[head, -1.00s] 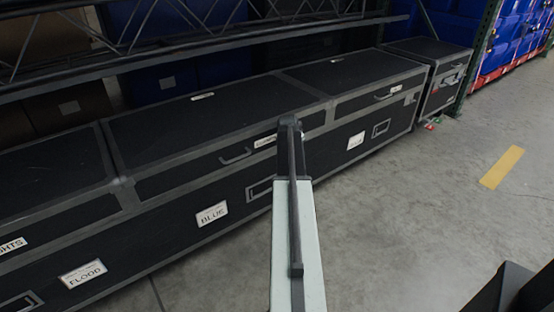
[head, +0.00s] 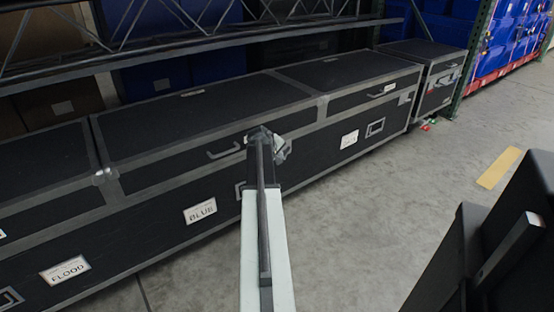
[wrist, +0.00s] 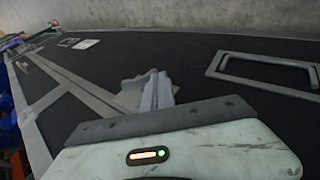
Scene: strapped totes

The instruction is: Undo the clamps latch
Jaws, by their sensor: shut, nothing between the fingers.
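I cannot read a label saying clamps, and no latch can be told for sure. In the wrist view the grey fingers (wrist: 152,92) are shut and empty over a black case face, close to a metal edge strip (wrist: 78,83).
A recessed handle frame (wrist: 268,72) lies right of the fingers in the wrist view. A shelf beam (head: 200,48) runs above the cases. Blue bins (head: 508,30) stand at the far right. The concrete floor (head: 400,215) is open.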

